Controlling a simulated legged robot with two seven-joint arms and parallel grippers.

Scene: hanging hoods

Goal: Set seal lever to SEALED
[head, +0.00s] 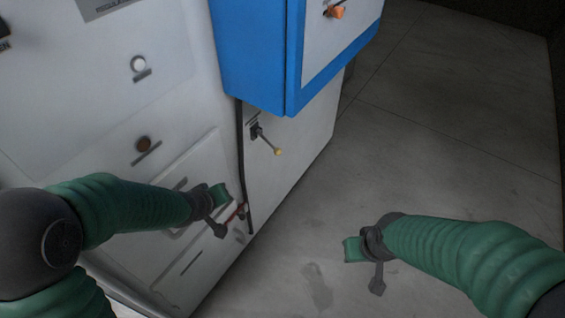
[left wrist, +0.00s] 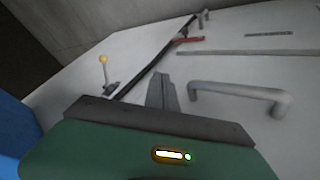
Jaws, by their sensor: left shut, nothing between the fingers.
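A small lever with a yellow knob (head: 277,151) sticks out from a dark mount on the white panel below the blue cabinet; it also shows in the left wrist view (left wrist: 104,62). A red handle (head: 238,212) is low beside the black strip, also at the top of the left wrist view (left wrist: 188,40). I cannot read which is the seal lever. My left gripper (head: 220,195) is in front of the panel, near the red handle. Its fingers (left wrist: 162,85) are shut and empty. My right gripper (head: 353,249) is over the floor; its fingers cannot be made out.
A grey bar handle (left wrist: 240,93) is right of my left fingers in the wrist view. The blue cabinet (head: 250,50) juts out above the yellow-knobbed lever, with an orange knob (head: 335,12). White and brown knobs sit on the left panel. The floor (head: 440,120) at right is clear.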

